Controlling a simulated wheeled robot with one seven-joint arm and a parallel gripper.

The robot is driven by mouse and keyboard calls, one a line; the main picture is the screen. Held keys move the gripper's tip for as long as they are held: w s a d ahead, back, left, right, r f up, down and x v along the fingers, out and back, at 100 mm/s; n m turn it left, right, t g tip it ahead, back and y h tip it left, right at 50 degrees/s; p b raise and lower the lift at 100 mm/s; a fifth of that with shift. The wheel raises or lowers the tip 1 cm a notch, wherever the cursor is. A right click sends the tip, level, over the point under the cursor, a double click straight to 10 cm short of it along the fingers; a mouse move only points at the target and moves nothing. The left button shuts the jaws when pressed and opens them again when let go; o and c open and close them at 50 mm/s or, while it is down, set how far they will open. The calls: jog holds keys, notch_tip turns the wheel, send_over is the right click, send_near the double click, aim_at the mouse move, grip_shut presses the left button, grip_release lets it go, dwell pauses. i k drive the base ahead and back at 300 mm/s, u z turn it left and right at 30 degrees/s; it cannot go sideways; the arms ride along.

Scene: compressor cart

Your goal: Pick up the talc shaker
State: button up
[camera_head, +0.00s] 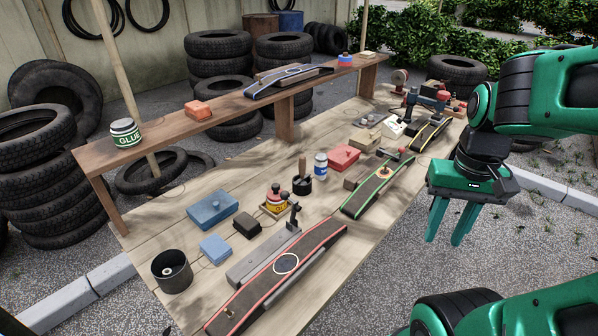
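A small white and blue canister (321,164), which looks like the talc shaker, stands upright near the middle of the workbench (150,236). Its label is too small to read. It stands just right of a dark pot with a wooden handle (302,183) and left of a red box. My gripper (444,240) hangs off the bench's right side, well to the right of the canister, with its green fingers pointing down. The fingers are apart with nothing between them.
A red box (343,157) and a green-edged strip (379,187) lie between the canister and my gripper. A red and yellow item (275,199) stands to its left. A raised shelf (240,99) with a glue tin (125,132) runs along the back.

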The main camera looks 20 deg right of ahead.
aim_at(320, 159)
jog(key=u, duration=0.6)
jog(key=k, duration=1.15)
jog(key=z, duration=1.3)
jog(key=i, duration=1.5)
jog(key=u, duration=0.05)
